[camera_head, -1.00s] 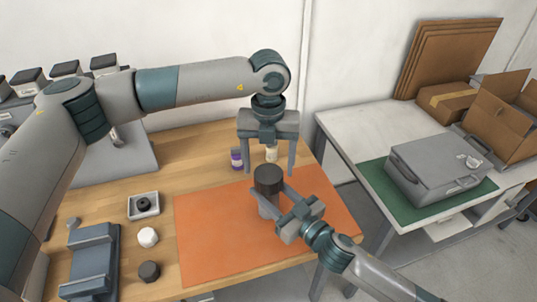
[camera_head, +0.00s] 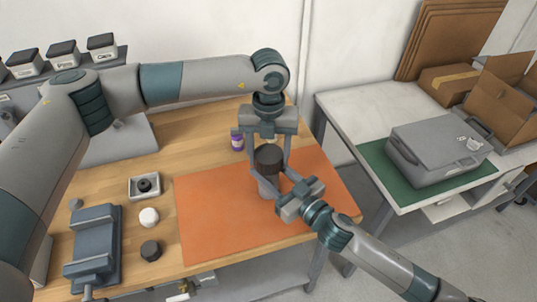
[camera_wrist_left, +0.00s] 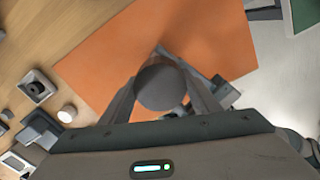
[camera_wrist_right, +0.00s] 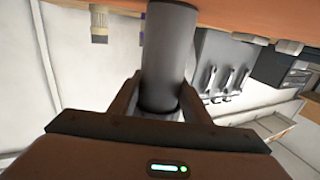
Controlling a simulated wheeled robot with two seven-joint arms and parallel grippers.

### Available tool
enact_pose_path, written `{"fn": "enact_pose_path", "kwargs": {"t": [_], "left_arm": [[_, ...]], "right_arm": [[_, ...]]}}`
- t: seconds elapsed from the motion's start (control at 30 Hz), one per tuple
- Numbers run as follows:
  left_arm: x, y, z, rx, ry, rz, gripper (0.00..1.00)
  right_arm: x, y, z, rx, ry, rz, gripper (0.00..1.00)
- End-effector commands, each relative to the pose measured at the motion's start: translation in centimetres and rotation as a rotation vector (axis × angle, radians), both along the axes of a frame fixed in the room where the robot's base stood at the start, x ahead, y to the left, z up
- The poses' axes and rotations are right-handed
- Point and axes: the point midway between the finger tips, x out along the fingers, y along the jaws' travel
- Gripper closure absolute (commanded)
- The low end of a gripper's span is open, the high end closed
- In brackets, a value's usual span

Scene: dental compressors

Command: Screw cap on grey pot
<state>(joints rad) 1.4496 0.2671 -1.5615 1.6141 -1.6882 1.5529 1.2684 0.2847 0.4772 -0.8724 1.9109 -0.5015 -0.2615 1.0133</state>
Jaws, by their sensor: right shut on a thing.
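The grey pot (camera_head: 268,187) stands upright over the orange mat, with a dark cap (camera_head: 269,158) on its top. Whether the cap's thread is engaged cannot be seen. My right gripper (camera_head: 268,190) is shut on the pot's body from the front right. The right wrist view shows the grey cylinder (camera_wrist_right: 168,60) between its fingers. My left gripper (camera_head: 269,170) points down from above with one finger on each side of the cap. Its fingers are close beside the cap and seem slightly apart from it. The left wrist view shows the round cap top (camera_wrist_left: 161,87) between the fingers.
The orange mat (camera_head: 215,225) lies on the wooden table. At left are a grey tray (camera_head: 134,193) with a black ring, a white round piece (camera_head: 149,217), a dark round piece (camera_head: 151,250) and a blue-grey vise (camera_head: 95,245). A purple bottle (camera_head: 237,140) stands behind.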

Motion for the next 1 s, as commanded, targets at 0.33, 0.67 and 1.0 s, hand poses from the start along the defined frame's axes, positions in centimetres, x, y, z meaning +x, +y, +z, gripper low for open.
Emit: {"fn": "enact_pose_path", "kwargs": {"t": [0.33,0.67,1.0], "left_arm": [[0.02,0.06,-0.02,0.002,0.001,-0.281,0.71],[0.07,0.07,-0.04,0.003,0.001,-0.782,0.71],[0.1,0.06,-0.05,0.003,0.0,-1.3,0.71]], "right_arm": [[-0.02,-0.03,-0.13,0.0,0.003,-0.001,1.0],[-0.01,-0.05,-0.12,0.0,0.003,-0.001,1.0],[-0.01,-0.05,-0.12,-0.001,0.002,-0.001,1.0]]}}
